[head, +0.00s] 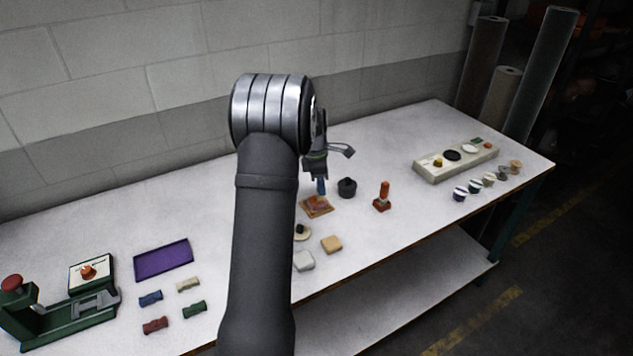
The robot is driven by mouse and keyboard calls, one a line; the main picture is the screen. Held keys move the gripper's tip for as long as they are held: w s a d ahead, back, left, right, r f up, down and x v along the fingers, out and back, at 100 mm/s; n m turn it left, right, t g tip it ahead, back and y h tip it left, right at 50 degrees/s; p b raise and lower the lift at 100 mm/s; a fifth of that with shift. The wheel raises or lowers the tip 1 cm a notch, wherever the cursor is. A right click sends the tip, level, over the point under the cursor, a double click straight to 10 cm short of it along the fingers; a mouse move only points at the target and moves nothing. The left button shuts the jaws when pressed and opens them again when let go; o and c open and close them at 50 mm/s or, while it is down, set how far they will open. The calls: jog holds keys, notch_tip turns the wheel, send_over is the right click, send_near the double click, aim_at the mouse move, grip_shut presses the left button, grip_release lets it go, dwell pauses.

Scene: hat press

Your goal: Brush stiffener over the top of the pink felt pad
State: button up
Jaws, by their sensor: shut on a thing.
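My gripper (319,174) is partly hidden behind my arm and points down. It is shut on a blue-handled thing, which looks like the brush (321,187), held upright. Below it lies a flat tan board (305,210) with a pinkish-orange patch, likely the pink felt pad (318,203). The brush's lower end is at the far part of the pad; I cannot tell whether it touches. A small dark pot (347,187) stands just right of the board and may hold the stiffener; its contents are not visible.
An orange-handled tool (382,196) stands right of the board. Small pale and tan blocks (332,244) lie in front. A green press (60,310), purple tray (163,259) and small colored pieces are at left.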

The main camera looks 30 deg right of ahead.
jog(key=shift+s, duration=0.75)
jog(key=w, duration=0.2)
jog(key=shift+w+r, duration=0.1)
jog(key=shift+w, duration=0.2)
jog(key=shift+w+r, duration=0.15)
jog(key=shift+r, duration=0.4)
jog(key=shift+w+r, duration=0.15)
jog(key=shift+r, duration=3.25)
